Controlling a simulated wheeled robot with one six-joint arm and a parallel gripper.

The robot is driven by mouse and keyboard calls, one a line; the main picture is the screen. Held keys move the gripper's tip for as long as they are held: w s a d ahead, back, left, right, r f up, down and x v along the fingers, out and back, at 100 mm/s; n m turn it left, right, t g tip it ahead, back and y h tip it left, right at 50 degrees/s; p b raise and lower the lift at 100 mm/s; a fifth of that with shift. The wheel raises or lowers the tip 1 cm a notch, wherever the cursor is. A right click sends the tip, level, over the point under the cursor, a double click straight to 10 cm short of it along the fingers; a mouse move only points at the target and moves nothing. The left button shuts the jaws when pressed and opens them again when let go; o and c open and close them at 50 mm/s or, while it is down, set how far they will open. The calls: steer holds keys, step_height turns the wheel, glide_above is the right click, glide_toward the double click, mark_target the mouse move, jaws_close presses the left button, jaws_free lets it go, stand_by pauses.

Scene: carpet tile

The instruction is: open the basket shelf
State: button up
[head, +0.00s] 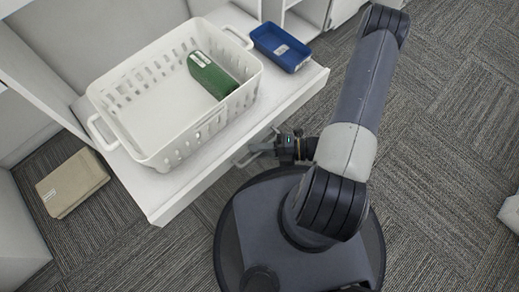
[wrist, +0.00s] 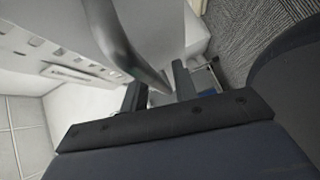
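The basket shelf (head: 285,100) is a white board that stands pulled out from the white cabinet in the head view. A white perforated basket (head: 160,155) sits on it, with a green item (head: 212,75) inside. A grey bar handle (head: 243,160) is on the shelf's front edge; it also crosses the wrist view (wrist: 125,50). My gripper (head: 262,147) is at this handle. In the wrist view its two dark fingers (wrist: 160,92) stand on either side of the bar and appear closed on it. The exact contact is partly hidden.
A blue tray (head: 281,47) sits on the shelf to the right of the basket. A white object (head: 510,212) is at the right edge. The carpet on the right is otherwise clear.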

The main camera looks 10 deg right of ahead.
steer(key=shift+o, duration=0.3)
steer(key=p+v, duration=0.2)
steer(key=v, duration=0.8)
steer(key=shift+d, duration=0.35)
steer(key=shift+s, duration=0.1)
steer(key=b+x, duration=0.2)
steer(key=x, duration=0.8)
steer(key=shift+a, duration=0.4)
stand_by(0.4)
